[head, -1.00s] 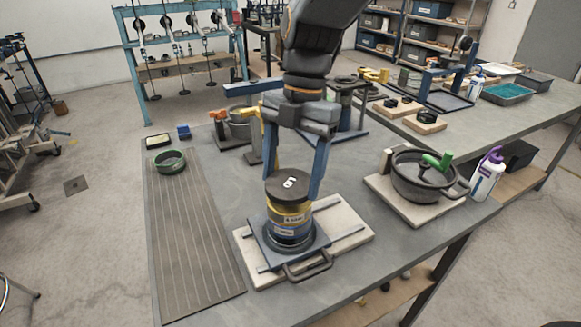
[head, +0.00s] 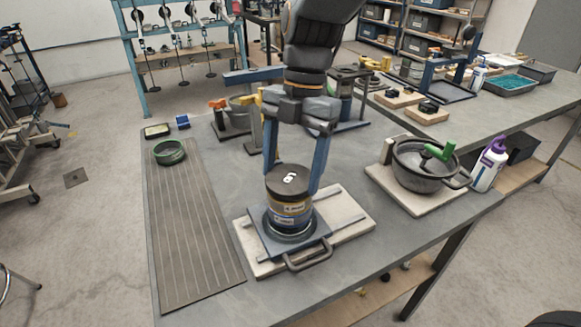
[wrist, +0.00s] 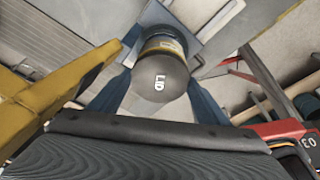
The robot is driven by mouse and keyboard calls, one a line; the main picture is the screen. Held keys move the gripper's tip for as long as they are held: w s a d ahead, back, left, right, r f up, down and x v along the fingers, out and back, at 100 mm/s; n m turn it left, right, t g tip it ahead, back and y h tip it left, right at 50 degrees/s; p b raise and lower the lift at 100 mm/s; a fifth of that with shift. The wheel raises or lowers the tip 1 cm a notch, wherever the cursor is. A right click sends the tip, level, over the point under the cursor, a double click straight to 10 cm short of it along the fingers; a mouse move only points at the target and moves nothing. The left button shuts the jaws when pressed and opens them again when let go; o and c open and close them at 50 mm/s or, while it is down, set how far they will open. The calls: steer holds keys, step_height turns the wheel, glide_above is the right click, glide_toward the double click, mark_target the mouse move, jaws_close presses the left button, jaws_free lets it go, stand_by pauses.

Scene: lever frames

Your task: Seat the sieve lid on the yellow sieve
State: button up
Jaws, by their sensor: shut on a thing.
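The dark round lid (head: 287,180) with a white mark on top is between the two blue fingers of my gripper (head: 290,181), which is shut on it. It sits level over the yellow sieve (head: 291,208); I cannot tell whether it is fully down. The sieve is on top of a stack on a dark square plate (head: 265,236). In the wrist view the lid (wrist: 160,82) covers most of the sieve (wrist: 163,44), whose yellow edge shows beyond it. The fingertips are at the lid's sides.
The plate lies on a pale board (head: 345,208) with a dark handle (head: 308,258) in front. A green ring-shaped piece (head: 170,152) is on the ribbed mat (head: 195,225) at left. A dark pot (head: 415,172) and a purple-topped bottle (head: 488,168) stand at right.

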steer(key=shift+f, duration=0.15)
steer(key=o, duration=1.2)
steer(key=b+v, duration=0.1)
steer(key=v, duration=0.5)
steer(key=shift+w+r, duration=0.1)
steer(key=shift+r, duration=0.3)
steer(key=shift+w+d+r, duration=0.1)
steer(key=shift+r, duration=0.45)
